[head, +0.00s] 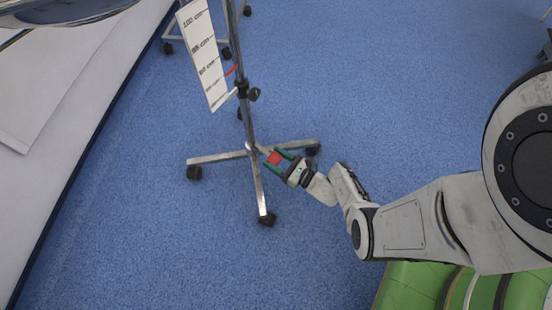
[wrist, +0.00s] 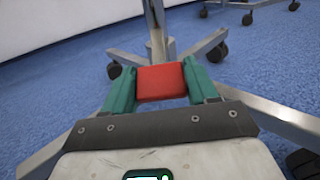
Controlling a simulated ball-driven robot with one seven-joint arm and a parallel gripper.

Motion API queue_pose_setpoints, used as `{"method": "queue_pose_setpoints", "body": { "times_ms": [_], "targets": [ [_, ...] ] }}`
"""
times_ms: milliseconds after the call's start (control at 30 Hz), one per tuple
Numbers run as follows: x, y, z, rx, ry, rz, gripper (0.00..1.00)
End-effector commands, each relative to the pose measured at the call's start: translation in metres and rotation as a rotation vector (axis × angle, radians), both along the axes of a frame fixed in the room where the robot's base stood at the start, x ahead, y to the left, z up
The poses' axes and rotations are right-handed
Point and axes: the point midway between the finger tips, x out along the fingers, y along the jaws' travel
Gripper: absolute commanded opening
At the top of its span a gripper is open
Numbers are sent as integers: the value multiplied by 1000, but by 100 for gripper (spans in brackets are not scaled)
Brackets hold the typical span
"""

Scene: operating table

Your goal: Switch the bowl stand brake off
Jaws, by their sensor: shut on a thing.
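The bowl stand (head: 247,122) is a metal pole on a base of spread legs with black castors, standing on the floor in the head view. Its pole and legs also show in the wrist view (wrist: 156,35). A red block (wrist: 161,82), which looks like the brake pedal, is low by the hub of the base; it also shows in the head view (head: 274,158). My gripper (wrist: 158,74) has its green fingers shut on the red block, one on each side. The block's link to the stand is hidden in the wrist view.
A white scale card (head: 203,55) hangs beside the pole. A white-topped table (head: 60,110) fills the left side. Another wheeled stand base (wrist: 248,8) is behind. Green cushions (head: 410,285) lie at lower right. Blue floor around the stand is clear.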

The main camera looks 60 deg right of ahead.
Motion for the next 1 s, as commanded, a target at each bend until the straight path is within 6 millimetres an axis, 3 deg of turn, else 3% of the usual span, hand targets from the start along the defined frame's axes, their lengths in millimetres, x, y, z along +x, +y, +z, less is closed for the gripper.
{"method": "queue_pose_setpoints", "body": {
  "times_ms": [333,1000],
  "targets": [
    [0,0,0,0,0,-1,2],
    [-3,0,26,21,235,1,2]
  ]
}}
